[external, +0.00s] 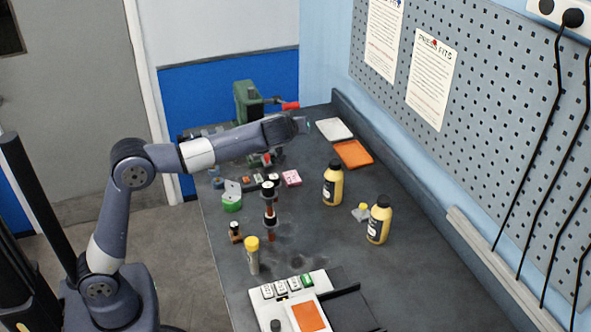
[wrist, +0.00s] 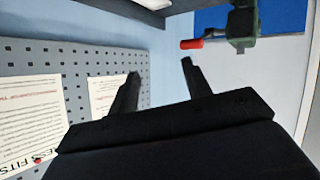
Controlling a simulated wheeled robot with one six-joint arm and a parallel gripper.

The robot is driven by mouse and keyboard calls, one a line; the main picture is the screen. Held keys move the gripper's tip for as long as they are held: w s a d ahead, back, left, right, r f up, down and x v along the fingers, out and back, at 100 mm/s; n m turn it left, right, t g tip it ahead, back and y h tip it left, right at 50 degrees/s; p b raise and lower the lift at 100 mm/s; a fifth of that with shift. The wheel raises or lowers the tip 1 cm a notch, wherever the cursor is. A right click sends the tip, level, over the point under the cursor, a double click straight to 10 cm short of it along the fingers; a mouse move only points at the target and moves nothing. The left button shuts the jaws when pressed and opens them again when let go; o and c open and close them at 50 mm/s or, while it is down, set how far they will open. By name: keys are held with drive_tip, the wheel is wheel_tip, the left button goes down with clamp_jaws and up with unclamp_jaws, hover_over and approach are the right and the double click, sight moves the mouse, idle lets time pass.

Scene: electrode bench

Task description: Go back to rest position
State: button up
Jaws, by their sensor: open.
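My gripper (wrist: 160,68) shows in the wrist view with its two black fingers apart and nothing between them. In the external view, my arm reaches from the lower left out over the far part of the dark bench (external: 320,275). My gripper (external: 306,124) is held above the bench there, near the white tray and the green machine. Its fingers are small and hard to make out in that view. The wrist view looks across to the pegboard wall, with a red handle at the top.
A green vise-like machine (external: 247,103) with a red handle (external: 290,105) stands at the back. A white tray (external: 334,129) and an orange tray (external: 353,154) lie nearby. Yellow bottles (external: 333,184) (external: 379,220), a yellow-capped tube (external: 252,257) and a keyed device (external: 293,284) stand nearer. The pegboard (external: 490,110) bounds the right.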

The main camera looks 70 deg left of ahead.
drive_tip(key=shift+w+a+f, duration=0.15)
drive_tip(key=shift+w+a, duration=0.95)
drive_tip(key=shift+a, duration=0.05)
idle(0.4)
